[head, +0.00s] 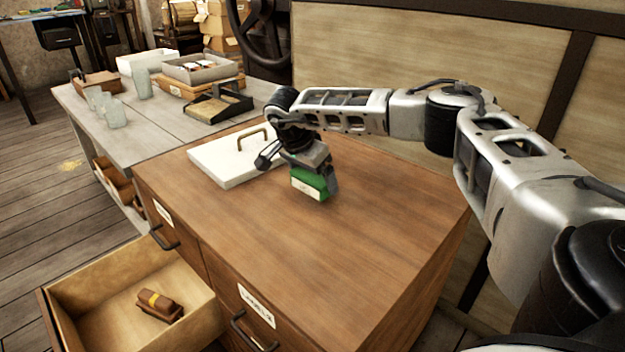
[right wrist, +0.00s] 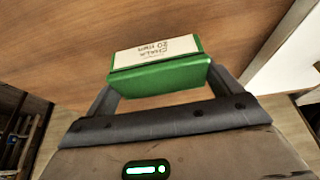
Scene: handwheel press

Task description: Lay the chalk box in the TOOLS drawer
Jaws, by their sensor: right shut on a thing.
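The chalk box (head: 308,185) is green with a pale label; the right wrist view (right wrist: 158,62) shows "CHALK" on it. My right gripper (head: 316,172) is shut on it, over the wooden cabinet top; I cannot tell if the box touches the top. In the right wrist view the box sits between both fingers. An open drawer (head: 200,312) juts out at the lower left of the head view. The open drawer's label is not visible. My left gripper is not in view.
A white lid-like panel with a handle (head: 225,165) lies on the cabinet top (head: 340,250), left of the box. A closed labelled drawer (head: 257,305) is at the front. A grey bench (head: 150,125) with glasses and trays stands behind. The cabinet top's front is clear.

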